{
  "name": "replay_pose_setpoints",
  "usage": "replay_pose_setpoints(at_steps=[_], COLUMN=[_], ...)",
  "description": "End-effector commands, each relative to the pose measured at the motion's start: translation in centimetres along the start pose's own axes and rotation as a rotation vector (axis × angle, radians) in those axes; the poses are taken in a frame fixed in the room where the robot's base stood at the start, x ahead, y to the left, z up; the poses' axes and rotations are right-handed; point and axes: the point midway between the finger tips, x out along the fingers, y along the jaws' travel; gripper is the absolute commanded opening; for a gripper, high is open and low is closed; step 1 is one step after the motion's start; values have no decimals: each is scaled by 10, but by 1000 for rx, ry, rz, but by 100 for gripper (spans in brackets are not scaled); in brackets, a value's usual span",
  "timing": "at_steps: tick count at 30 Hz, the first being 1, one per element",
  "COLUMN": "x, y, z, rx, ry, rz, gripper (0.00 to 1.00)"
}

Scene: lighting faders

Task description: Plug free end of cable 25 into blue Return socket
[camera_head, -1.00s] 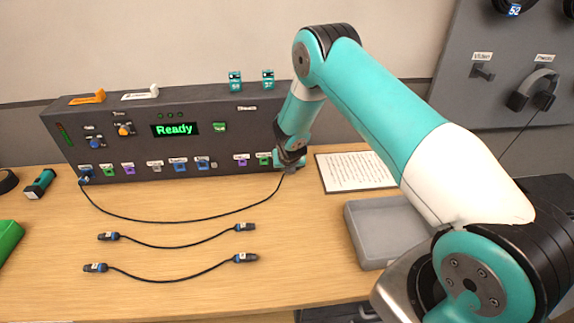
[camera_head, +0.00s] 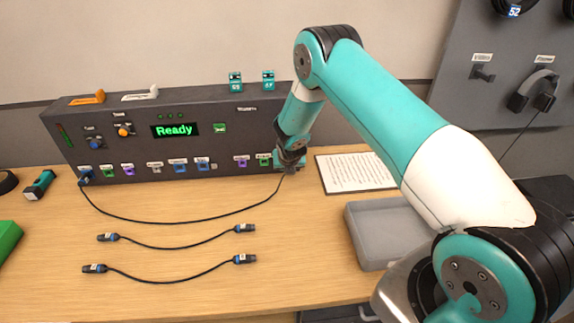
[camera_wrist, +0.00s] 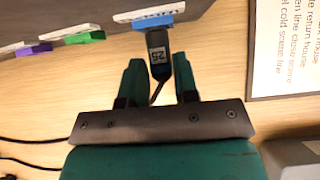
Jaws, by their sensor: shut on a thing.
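My gripper (camera_wrist: 159,82) is shut on a dark plug marked 25 (camera_wrist: 157,48), one end of a black cable. In the wrist view the plug points at a blue socket (camera_wrist: 153,22) on the console's front and its tip meets the socket's edge. I cannot tell how deep it sits. In the head view my gripper (camera_head: 290,163) is at the console's right end and hides this socket. The cable (camera_head: 180,221) runs left across the table to its other plug (camera_head: 86,177), at the console's far left socket.
The dark console (camera_head: 200,129) carries several coloured sockets and a "Ready" display (camera_head: 175,129). Two loose cables (camera_head: 180,246) (camera_head: 172,279) lie in front. A printed sheet (camera_head: 350,172) and a grey tray (camera_head: 368,243) are to the right. The table's front middle is clear.

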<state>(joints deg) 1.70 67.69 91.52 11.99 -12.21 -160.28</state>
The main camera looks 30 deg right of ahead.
Motion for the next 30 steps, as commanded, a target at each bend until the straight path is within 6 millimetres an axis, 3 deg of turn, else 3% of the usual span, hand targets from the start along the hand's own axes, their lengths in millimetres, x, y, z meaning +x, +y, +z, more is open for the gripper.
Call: replay_pose_setpoints(at_steps=[2,3,6,7,19,23,30], x=[0,0,0,0,-10,-32,-90], y=[0,0,0,0,0,1,0], z=[5,5,4,4,2,2,2], rx=[3,3,2,2,1,0,0], ry=[-13,-13,-12,-11,-7,-8,-11], rz=[0,0,0,0,1,2,2], gripper=[3,32,55,58,58,58,58])
